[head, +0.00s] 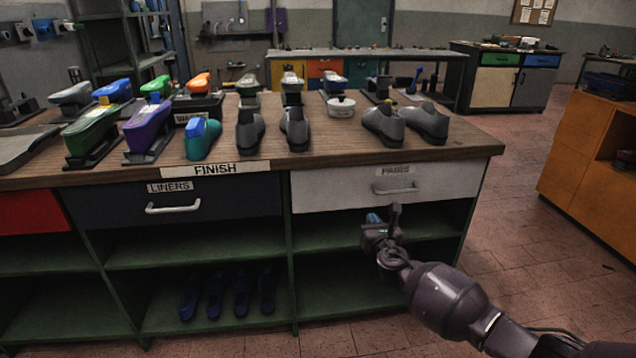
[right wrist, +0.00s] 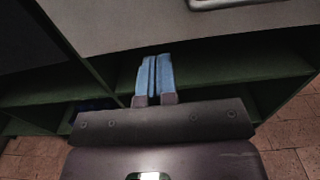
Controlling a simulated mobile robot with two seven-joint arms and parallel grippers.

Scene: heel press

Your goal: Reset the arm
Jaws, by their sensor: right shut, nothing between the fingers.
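The right arm comes in from the lower right. The drawer is closed, and its handle (head: 394,189) is above the gripper. My left gripper is not in view.
The wooden bench top (head: 340,160) above holds several grey shoes, a teal last (head: 202,138), and colored press devices. A dark LINERS drawer (head: 215,197) is left of the white drawer. Blue lasts (head: 240,292) stand on the lower shelf. An orange cabinet (head: 580,150) stands right; floor between is clear.

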